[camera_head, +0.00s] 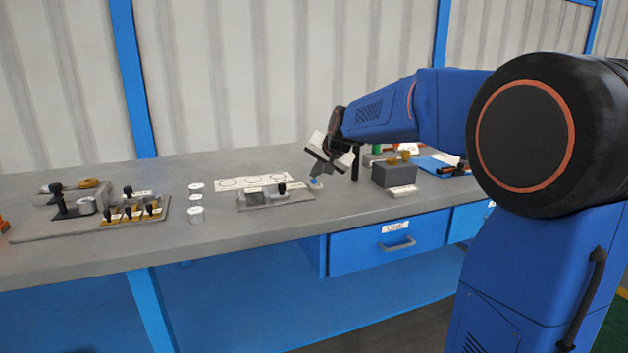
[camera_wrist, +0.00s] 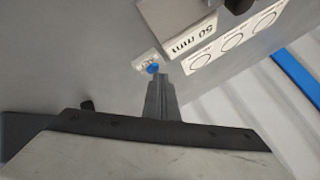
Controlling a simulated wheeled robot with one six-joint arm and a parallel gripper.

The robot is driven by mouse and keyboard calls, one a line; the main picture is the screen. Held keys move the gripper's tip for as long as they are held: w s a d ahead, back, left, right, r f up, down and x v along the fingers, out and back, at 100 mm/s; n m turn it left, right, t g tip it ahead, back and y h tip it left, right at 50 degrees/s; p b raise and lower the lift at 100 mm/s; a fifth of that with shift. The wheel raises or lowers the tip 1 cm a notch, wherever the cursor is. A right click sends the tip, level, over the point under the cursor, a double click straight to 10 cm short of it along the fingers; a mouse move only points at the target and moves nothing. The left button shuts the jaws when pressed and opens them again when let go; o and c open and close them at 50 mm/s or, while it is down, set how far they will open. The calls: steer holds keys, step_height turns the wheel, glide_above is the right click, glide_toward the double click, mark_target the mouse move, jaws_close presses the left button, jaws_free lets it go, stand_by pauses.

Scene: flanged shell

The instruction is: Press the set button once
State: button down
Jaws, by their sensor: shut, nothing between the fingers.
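The set button is a small blue button on a pale labelled plate on the bench. It shows in the wrist view (camera_wrist: 153,69) just beyond my fingertips, and in the head view (camera_head: 315,184) right of the grey fixture. My gripper (camera_head: 316,177) is shut and empty, tilted down with its tips close over the button. In the wrist view the shut fingers (camera_wrist: 161,80) point at the button and slightly overlap its near edge. I cannot tell whether the tips touch it. The plate's lettering is too small to read for sure.
A grey fixture (camera_head: 262,200) with a black knob stands left of the button; its label reads "50 mm" in the wrist view (camera_wrist: 188,46). A white card with circles (camera_head: 236,184) lies behind. A grey box (camera_head: 393,175) stands to the right. Three white-topped cylinders stand further left.

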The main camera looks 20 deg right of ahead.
steer(key=shift+r, duration=0.9)
steer(key=shift+r, duration=0.1)
step_height(320, 180, up, 5)
steer(key=shift+f, duration=0.1)
stand_by(0.4)
stand_by(0.6)
steer(key=s+a+f+n+g, duration=0.1)
steer(key=s+f, duration=0.6)
steer(key=s, duration=0.8)
steer(key=s+a+f+n+g, duration=0.1)
steer(key=s+f+n, duration=0.3)
steer(key=s, duration=1.1)
steer(key=s+a+f+n+g+h, duration=0.1)
steer(key=s+f+n+g, duration=0.1)
steer(key=s+f, duration=0.8)
steer(key=s, duration=0.6)
steer(key=shift+a+f+n, duration=0.15)
steer(key=shift+a+n, duration=0.05)
steer(key=shift+n, duration=0.2)
